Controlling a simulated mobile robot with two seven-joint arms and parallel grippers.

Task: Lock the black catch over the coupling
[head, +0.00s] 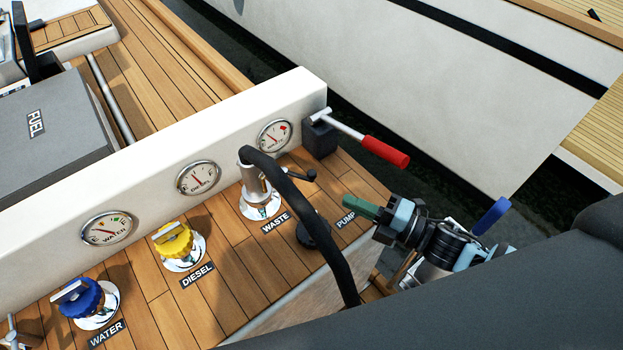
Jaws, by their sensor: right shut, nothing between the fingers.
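The silver coupling (252,184) stands upright on the round WASTE deck fitting (261,206), with the black hose (322,232) curving from its top. The black catch (301,176) sticks out sideways to the right from the coupling, its knobbed end clear of the deck. My right gripper (358,208) is to the right of the catch and apart from it, near the deck edge beside the PUMP label. Its green fingers are together and hold nothing. The hose hides part of the coupling and of the catch's root. My left gripper is not in view.
A red-handled lever (370,145) on a black block juts out above my right gripper. The hose crosses between gripper and coupling. A yellow DIESEL cap (173,240) and blue WATER cap (79,298) stand left, before the white gauge panel (150,160). A blue handle (491,215) shows at right.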

